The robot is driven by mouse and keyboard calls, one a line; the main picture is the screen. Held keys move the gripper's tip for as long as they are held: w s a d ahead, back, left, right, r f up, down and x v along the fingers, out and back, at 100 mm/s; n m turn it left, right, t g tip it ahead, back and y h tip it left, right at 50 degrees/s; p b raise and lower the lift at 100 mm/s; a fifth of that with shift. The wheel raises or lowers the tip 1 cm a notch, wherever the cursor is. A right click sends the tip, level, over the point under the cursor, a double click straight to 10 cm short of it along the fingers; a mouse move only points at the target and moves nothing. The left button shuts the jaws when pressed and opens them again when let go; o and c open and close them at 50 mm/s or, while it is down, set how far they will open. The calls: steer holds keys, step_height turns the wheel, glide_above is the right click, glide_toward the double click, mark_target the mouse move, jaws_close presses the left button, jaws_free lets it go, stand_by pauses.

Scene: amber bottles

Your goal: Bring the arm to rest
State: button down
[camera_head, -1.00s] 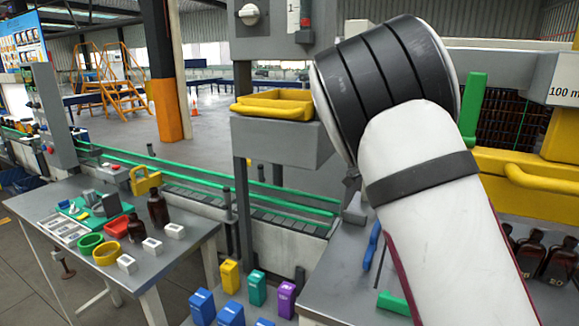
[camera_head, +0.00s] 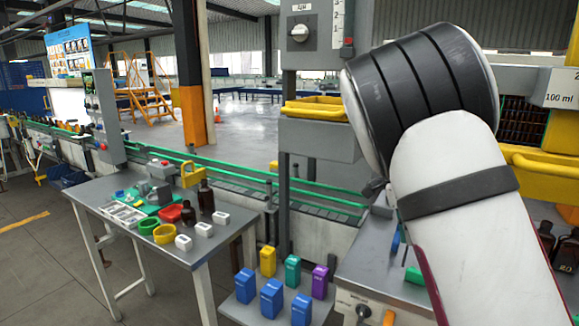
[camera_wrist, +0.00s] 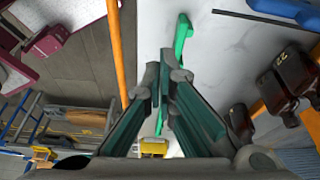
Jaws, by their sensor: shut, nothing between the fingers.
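My arm (camera_head: 470,180) fills the right side of the head view, white with dark bands, bent at a joint high in the picture. My gripper is not visible in the head view. In the wrist view my gripper (camera_wrist: 166,72) points away from the camera; its green-and-grey fingers are close together, with nothing held between them. Brown bottles (camera_wrist: 283,78) lie to the right of the fingers in the wrist view, apart from them. A green bar (camera_wrist: 181,35) shows beyond the fingertips.
A grey table (camera_head: 125,235) at left carries amber bottles (camera_head: 206,197), coloured rings and small white blocks. Blue, yellow, teal and purple boxes (camera_head: 271,299) stand low in front. A grey bench (camera_head: 375,262) lies beside my arm. Open floor (camera_head: 45,250) shows at far left.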

steer(key=s+a+r+n+t+y, duration=0.1)
steer(key=s+a+r+n+t, duration=0.1)
steer(key=s+n, duration=0.5)
steer(key=s+a+r+n+t+y, duration=0.1)
steer(key=s+a+r+n+t, duration=0.1)
steer(key=s+n, duration=0.6)
steer(key=s+a+r+n+t+y, duration=0.1)
steer(key=s+a+r+n+t, duration=0.2)
steer(key=s+n, duration=0.4)
steer(key=s+a+r, duration=0.1)
steer(key=s+r, duration=0.1)
steer(key=s, duration=0.5)
steer(key=shift+s+r+n, duration=0.15)
steer(key=shift+s+n, duration=0.1)
steer(key=shift+n, duration=0.15)
